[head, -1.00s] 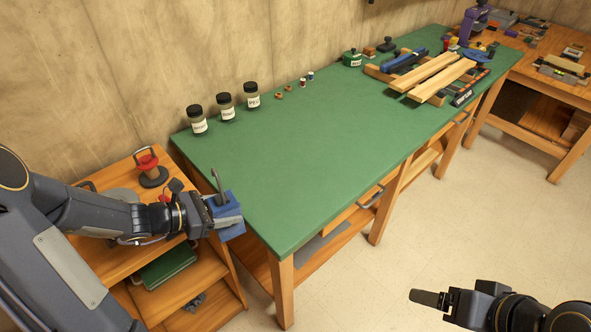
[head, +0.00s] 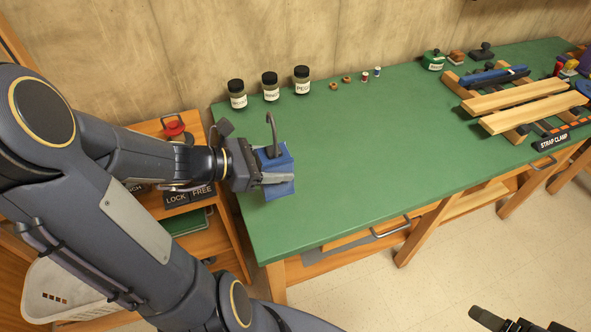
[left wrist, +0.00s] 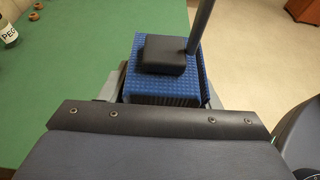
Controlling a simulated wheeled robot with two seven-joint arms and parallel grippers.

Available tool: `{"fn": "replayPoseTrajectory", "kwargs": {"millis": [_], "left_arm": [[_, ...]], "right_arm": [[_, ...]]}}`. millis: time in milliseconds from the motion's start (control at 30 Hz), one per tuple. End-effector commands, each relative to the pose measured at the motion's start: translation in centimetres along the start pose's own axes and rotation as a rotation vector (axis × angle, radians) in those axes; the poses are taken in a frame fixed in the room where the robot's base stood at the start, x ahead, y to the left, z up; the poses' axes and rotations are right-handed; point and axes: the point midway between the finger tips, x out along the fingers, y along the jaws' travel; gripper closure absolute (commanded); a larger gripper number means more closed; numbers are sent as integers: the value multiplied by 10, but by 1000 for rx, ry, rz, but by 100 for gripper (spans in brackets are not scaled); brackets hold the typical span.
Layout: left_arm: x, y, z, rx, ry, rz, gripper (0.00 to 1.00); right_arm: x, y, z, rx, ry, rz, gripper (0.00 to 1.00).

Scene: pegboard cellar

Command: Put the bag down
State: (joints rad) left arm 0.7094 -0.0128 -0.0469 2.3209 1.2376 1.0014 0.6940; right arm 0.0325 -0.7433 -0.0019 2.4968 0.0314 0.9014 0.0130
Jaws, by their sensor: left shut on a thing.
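The bag (head: 283,187) is a small blue boxy thing with a ribbed surface, a dark block on top and a dark upright rod with a curved end. My left gripper (head: 277,179) is shut on it. In the left wrist view the bag (left wrist: 160,84) sits between the fingers. In the head view it shows over the left end of the green bench top (head: 340,205). I cannot tell whether it touches the top. My right gripper (head: 497,322) shows only in part at the bottom right, away from the bench; its jaws are unclear.
Three labelled jars (head: 270,87) and small spools (head: 365,76) stand along the back. Wooden boards (head: 515,97) and a strap clamp (head: 553,142) lie at the right. The bench middle is clear. A wooden shelf unit (head: 215,238) and a white basket (head: 62,292) are at left.

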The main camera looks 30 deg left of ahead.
Motion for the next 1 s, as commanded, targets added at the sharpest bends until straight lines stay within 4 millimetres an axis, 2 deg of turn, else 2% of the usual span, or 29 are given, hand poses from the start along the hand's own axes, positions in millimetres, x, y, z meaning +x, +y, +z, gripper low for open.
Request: {"fn": "replayPoseTrajectory", "kwargs": {"millis": [133,200,400,633,800,1000], "left_arm": [[31,27,-6,-2,-1,-5,72],[45,36,-18,-5,-1,-5,72],[71,56,-38,-2,-1,-1,72],[86,66,-49,0,-1,-1,72],[94,65,-71,-3,-1,0,72],[95,65,-75,2,-1,1,72]], "right_arm": [[1,0,0,0,0,0,22],[4,2,2,0,0,0,22],[5,2,3,0,0,0,22],[6,3,3,0,0,0,22],[5,2,2,0,0,0,22],[5,2,2,0,0,0,22]]}}
